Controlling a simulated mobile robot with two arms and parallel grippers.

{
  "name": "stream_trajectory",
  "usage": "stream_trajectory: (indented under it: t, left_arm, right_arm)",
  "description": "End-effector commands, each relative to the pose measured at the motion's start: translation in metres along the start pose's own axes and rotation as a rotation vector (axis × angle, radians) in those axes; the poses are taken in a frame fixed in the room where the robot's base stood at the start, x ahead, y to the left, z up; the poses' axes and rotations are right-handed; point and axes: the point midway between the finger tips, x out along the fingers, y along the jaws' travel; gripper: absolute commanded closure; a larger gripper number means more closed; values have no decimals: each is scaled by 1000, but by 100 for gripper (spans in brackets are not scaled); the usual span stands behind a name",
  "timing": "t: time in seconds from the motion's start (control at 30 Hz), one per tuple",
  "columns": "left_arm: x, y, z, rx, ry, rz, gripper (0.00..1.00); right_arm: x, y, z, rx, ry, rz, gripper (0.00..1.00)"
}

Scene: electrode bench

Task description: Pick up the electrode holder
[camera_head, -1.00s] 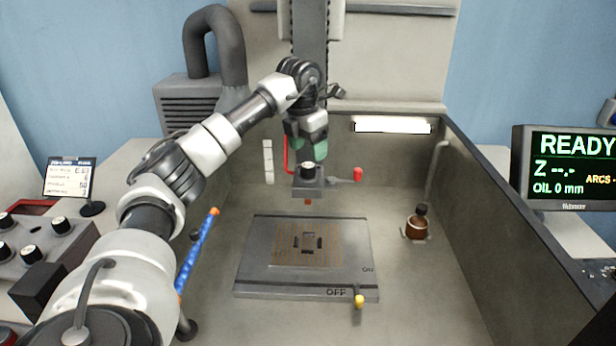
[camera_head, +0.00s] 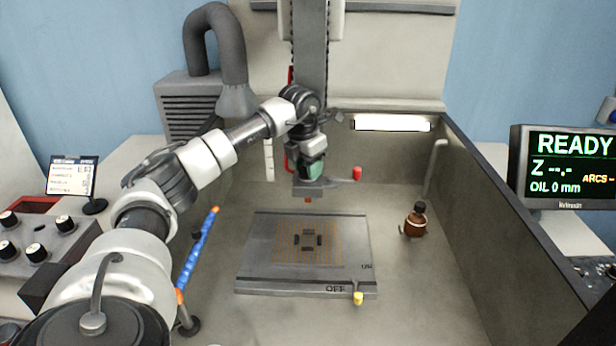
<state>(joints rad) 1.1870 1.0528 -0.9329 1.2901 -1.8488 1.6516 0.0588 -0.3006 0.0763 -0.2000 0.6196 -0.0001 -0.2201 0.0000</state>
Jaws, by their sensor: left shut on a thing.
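My left gripper (camera_head: 312,168) points down in front of the machine column and is shut on the top of the electrode holder. Its green-padded fingers hide the holder's dark top. The holder's copper-coloured tip (camera_head: 308,200) shows just below the grey clamp block (camera_head: 330,185), so the holder still sits in the block. A red-knobbed lever (camera_head: 357,173) stands at the block's right side. My right gripper is not in view.
Below is a grey plate (camera_head: 255,262) marked ON and OFF, with a yellow-knobbed lever (camera_head: 358,298) at its front. A brown bottle (camera_head: 415,224) stands right, near the tank wall (camera_head: 500,220). A blue hose (camera_head: 198,250) rises left, close to my arm.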

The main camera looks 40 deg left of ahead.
Motion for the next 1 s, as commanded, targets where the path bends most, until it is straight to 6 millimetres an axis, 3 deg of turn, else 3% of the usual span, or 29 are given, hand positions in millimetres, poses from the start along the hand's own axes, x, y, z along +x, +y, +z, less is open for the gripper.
stream_trajectory:
  t: [0.1,0.53,1.0]
  left_arm:
    - [-1,0,0,0,-2,0,94]
    - [-13,0,3,0,-5,0,94]
    - [-95,-1,16,0,-8,-2,94]
  right_arm:
    - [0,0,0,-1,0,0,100]
    - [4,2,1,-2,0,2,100]
    - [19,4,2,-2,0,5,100]
